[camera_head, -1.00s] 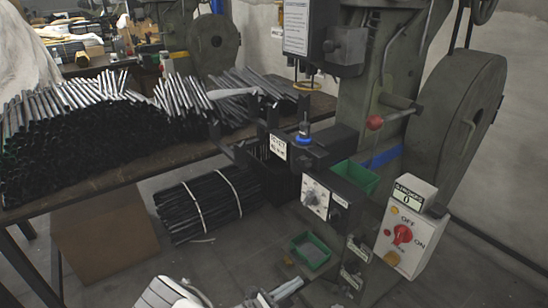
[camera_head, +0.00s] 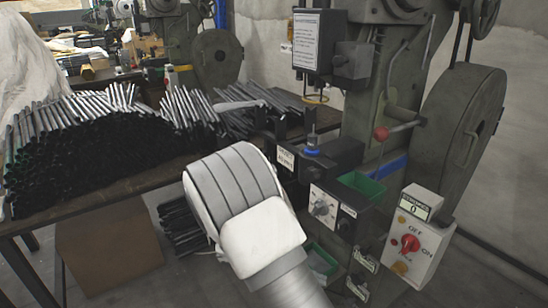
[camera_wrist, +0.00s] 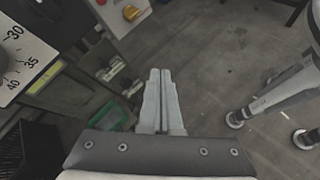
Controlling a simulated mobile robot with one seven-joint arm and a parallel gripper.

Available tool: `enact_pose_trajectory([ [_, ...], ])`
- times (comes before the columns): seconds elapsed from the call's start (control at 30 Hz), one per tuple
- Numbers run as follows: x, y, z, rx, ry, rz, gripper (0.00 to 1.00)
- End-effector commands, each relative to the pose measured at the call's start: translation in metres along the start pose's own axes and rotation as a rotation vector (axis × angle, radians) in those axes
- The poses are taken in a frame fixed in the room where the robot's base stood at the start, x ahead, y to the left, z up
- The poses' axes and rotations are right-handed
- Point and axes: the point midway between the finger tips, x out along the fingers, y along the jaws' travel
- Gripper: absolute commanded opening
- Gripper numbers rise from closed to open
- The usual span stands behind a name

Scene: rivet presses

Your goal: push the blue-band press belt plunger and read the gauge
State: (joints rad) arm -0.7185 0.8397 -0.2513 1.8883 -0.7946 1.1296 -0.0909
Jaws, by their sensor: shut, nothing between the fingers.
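The press (camera_head: 385,110) has a blue band (camera_head: 388,167) low on its column. An upright dark rod with a blue collar (camera_head: 312,151) stands on its front block; I cannot tell whether this is the belt plunger. Below is a white dial plate (camera_head: 322,205) with a knob, too small to read. In the wrist view, a white scale (camera_wrist: 22,58) at the upper left shows 30, 35 and 40; no pointer is clear. My gripper (camera_wrist: 160,72) is shut and empty over the floor, right of the scale. In the head view my pale arm hides the fingers.
A switch box (camera_head: 417,237) with a red knob and a counter reading 0 stands right of the press. A green bin (camera_head: 361,186) sits by the dial plate. Rods fill the bench (camera_head: 165,171) at left. A rod bundle (camera_head: 178,226) lies on the floor, partly hidden by my arm.

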Motion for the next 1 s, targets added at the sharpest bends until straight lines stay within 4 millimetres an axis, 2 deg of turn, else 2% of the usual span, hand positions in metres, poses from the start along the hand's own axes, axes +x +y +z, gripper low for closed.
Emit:
enact_pose_trajectory([
  [0.1,-0.009,0.003,0.03,0.11,0.079,-0.098,0.0],
  [0.47,-0.035,-0.002,0.112,0.428,0.31,-0.347,0.0],
  [1.0,-0.076,-0.033,0.221,0.909,0.656,-0.586,0.0],
])
